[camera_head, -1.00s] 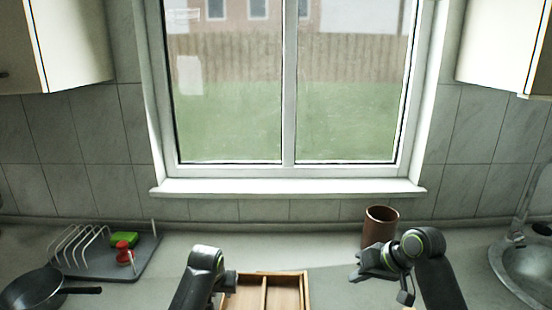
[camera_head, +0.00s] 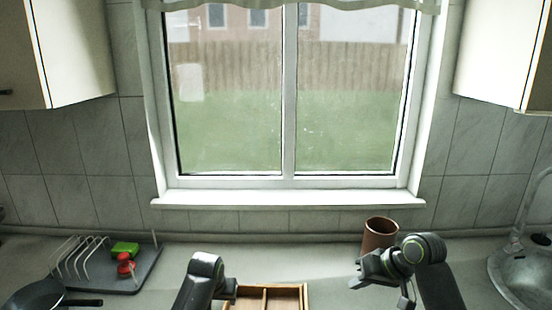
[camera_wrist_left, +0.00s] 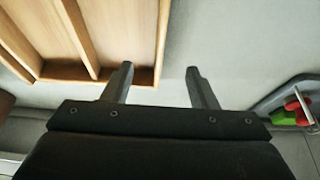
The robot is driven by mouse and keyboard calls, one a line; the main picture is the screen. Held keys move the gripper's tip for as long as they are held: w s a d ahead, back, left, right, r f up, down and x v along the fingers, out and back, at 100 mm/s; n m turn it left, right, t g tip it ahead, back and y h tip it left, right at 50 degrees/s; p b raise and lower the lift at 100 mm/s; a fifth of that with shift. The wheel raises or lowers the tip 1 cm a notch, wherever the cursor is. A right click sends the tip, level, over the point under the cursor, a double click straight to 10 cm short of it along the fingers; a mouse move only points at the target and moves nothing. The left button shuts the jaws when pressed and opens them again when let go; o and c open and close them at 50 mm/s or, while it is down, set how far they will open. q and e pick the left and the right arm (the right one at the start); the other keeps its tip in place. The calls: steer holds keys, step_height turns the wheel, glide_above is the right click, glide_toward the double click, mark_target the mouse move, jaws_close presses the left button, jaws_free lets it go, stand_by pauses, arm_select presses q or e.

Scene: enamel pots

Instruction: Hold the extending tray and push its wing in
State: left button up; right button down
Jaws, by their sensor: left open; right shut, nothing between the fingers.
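The wooden extending tray (camera_head: 285,291) lies on the counter at the bottom of the head view, its near part cut off by the frame. It has lengthwise dividers and also shows in the left wrist view (camera_wrist_left: 125,25). My left gripper (camera_wrist_left: 158,72) is open at the tray's corner. One finger is over the tray's inside and the other is outside its side wall; I cannot tell whether they touch it. In the head view my left gripper (camera_head: 230,288) is at the tray's left edge. My right gripper (camera_head: 358,276) is shut and empty, to the right of the tray.
A brown cup (camera_head: 380,233) stands behind my right gripper. At the left are a dish rack (camera_head: 118,283) with a green sponge and a red item, and a dark pan (camera_head: 35,295). A sink (camera_head: 520,270) is at the right. The counter behind the tray is clear.

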arm_select(q)
steer(key=w+p+v, duration=0.2)
steer(key=p+v, duration=0.6)
steer(key=v, duration=0.9)
steer(key=shift+r, duration=0.6)
steer(key=shift+d, duration=0.1)
